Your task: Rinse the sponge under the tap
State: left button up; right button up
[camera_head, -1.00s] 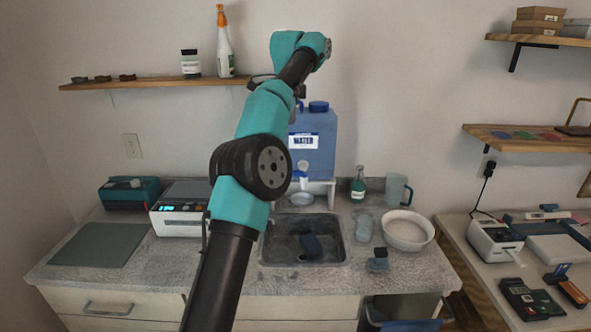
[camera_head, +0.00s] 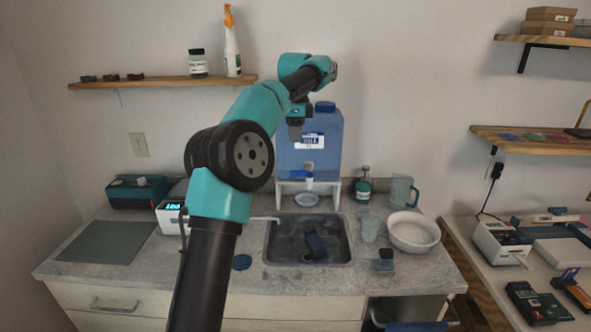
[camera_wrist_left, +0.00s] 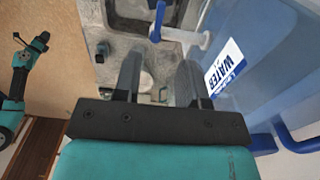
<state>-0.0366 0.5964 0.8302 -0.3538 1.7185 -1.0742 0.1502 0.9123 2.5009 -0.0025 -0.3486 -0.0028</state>
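Small dark and teal blocks (camera_head: 383,265) lie on the counter right of the sink; I cannot tell whether one is a sponge. My left gripper (camera_head: 295,133) hangs downward in front of the tank, above the tap. In the left wrist view its fingers (camera_wrist_left: 158,75) are apart and empty, beside the tank's label (camera_wrist_left: 225,67). No right gripper shows.
A glass (camera_head: 368,228), white bowl (camera_head: 413,232), bottle (camera_head: 362,186) and pitcher (camera_head: 402,190) stand right of the sink. The grey mat (camera_head: 105,242) at far left is bare.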

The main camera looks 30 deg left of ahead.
aim_at(302, 174)
pick_arm(q)
notch_tip(302, 174, down, 12)
jog(key=shift+f, duration=0.1)
dwell(0.5)
jog(key=shift+c, duration=0.5)
grip_shut()
